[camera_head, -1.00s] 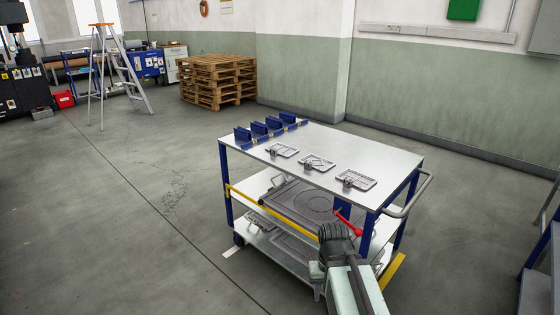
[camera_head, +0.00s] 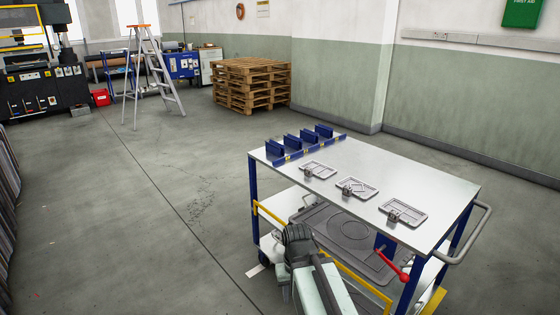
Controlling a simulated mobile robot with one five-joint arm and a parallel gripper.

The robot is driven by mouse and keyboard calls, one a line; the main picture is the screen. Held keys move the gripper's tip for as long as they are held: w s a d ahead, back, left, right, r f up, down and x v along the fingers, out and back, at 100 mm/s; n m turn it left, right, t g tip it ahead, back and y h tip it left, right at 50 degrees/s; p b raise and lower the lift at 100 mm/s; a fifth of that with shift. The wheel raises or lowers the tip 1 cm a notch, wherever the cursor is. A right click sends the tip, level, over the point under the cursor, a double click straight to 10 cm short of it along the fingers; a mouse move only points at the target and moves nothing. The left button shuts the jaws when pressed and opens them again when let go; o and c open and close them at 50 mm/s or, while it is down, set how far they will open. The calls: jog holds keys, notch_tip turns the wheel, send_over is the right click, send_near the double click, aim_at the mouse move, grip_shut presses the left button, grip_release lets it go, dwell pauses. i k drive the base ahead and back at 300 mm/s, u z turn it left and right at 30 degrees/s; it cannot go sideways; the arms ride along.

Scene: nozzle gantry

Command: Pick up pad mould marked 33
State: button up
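Three grey pad moulds lie in a row on the white top of the trolley (camera_head: 440,190): a left mould (camera_head: 318,169), a middle mould (camera_head: 359,188) and a right mould (camera_head: 405,212). Each is a flat rectangular frame with a small block at its left end. Their markings are too small to read, so I cannot tell which is 33. My arm rises from the bottom of the picture in front of the trolley. My gripper (camera_head: 297,234) is a dark shape at its end, near the trolley's left front side and below the top. Its fingers are not clear.
A blue rack (camera_head: 305,143) with several upright dividers stands on the far left edge of the trolley top. Lower shelves hold large grey plates (camera_head: 345,236). A red handle (camera_head: 393,263) and a grey push bar (camera_head: 478,236) stick out. Open floor lies left; pallets (camera_head: 252,82) stand behind.

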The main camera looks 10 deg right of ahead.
aim_at(313, 167)
jog(key=u, duration=0.3)
jog(key=i, duration=1.05)
jog(key=u, duration=0.1)
jog(key=k, duration=0.8)
jog(key=u, duration=0.2)
jog(key=i, duration=0.8)
jog(key=z, duration=0.05)
